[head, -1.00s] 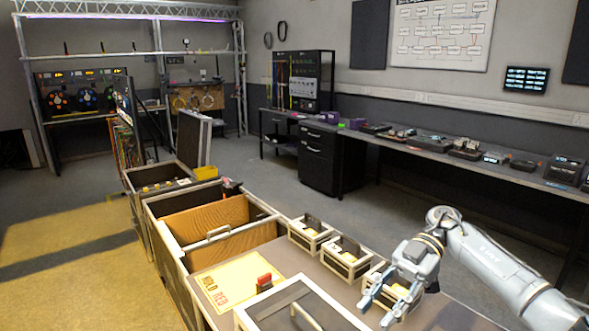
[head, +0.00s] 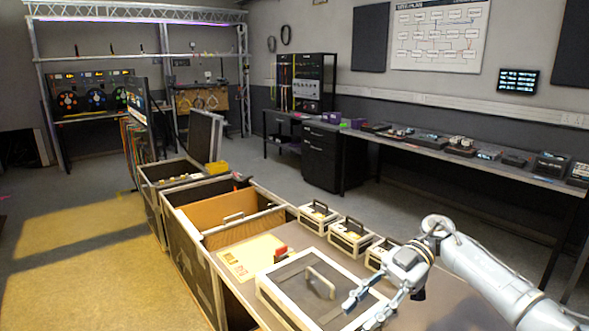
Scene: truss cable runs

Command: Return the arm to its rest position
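My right arm comes in from the right edge, and its gripper (head: 368,309) hangs low over the right side of the worktop. The fingers are apart with nothing visible between them, so it is open and empty. They show in front of the right part of a dark lidded case (head: 290,282) with a pale rim and a handle. I cannot tell the height of the fingers above it. My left gripper is not in view.
Small handled boxes (head: 319,217) stand along the worktop's far edge. A red object (head: 281,251) sits by a yellow printed panel (head: 245,262). An open crate (head: 178,215) lies to the left. A long bench (head: 470,167) lines the right wall. The yellow floor at left is clear.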

